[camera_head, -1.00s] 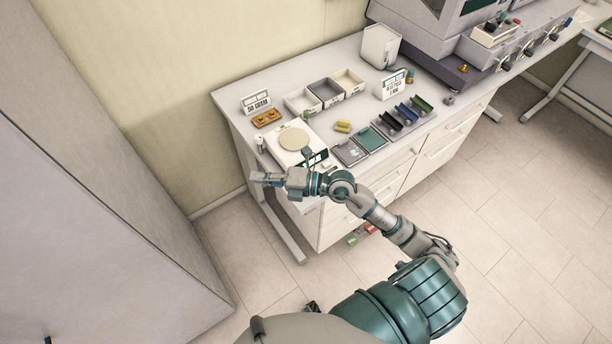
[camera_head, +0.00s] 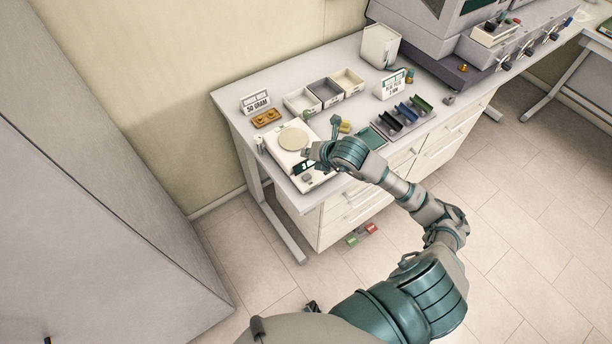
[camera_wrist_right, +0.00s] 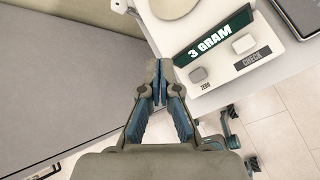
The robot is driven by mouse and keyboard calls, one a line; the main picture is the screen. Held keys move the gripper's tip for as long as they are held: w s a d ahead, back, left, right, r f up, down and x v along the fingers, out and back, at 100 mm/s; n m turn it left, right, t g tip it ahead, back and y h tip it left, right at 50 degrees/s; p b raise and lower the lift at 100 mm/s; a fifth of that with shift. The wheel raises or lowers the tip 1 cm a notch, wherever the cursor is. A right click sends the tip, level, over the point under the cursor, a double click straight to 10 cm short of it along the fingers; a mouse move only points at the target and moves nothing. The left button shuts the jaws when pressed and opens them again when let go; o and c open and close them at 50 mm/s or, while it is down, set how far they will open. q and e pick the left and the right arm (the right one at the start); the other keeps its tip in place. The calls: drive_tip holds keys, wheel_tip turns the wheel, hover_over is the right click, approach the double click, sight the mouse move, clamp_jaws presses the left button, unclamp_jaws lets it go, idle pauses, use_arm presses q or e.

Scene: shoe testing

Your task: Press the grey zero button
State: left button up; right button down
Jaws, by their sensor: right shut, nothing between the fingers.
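The white scale (camera_head: 285,159) stands at the near left corner of the table, with a round beige plate (camera_head: 293,139) on top. In the wrist view its dark display (camera_wrist_right: 213,38) reads "3 GRAM". The grey zero button (camera_wrist_right: 199,74) sits below the display, above the "ZERO" label. A second pale button (camera_wrist_right: 243,44) is by the "CHECK" label. My right gripper (camera_head: 310,153) is over the scale's front right side, shut and empty. In the wrist view its fingertips (camera_wrist_right: 159,72) appear just left of the zero button, with a gap in the picture; contact is not seen. My left gripper is not in view.
Behind the scale are an orange weight block (camera_head: 267,119), a "50 GRAM" sign (camera_head: 256,103) and open bins (camera_head: 302,102). To the right are a green tray (camera_head: 372,138) and a rack of coloured holders (camera_head: 405,117). A large grey panel (camera_head: 90,220) stands at left.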

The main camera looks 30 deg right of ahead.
drive_tip(key=b, duration=0.4)
hover_over(309, 177)
wheel_tip(309, 177, down, 7)
drive_tip(key=shift+r, duration=0.15)
drive_tip(key=shift+a+f+b, duration=0.1)
drive_tip(key=shift+f+b, duration=0.45)
drive_tip(key=shift+f, duration=0.25)
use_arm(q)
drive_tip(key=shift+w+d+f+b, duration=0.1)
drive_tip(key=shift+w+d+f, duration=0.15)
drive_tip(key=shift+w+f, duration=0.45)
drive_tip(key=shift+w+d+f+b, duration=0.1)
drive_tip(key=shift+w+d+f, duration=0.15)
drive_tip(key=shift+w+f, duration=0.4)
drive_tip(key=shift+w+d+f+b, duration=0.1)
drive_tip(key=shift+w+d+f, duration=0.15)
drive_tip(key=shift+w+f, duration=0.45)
use_arm(e)
drive_tip(key=shift+f, duration=0.3)
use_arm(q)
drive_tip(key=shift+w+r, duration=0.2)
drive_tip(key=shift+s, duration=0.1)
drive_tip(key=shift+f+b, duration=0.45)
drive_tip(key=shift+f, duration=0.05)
use_arm(e)
drive_tip(key=shift+f, duration=0.3)
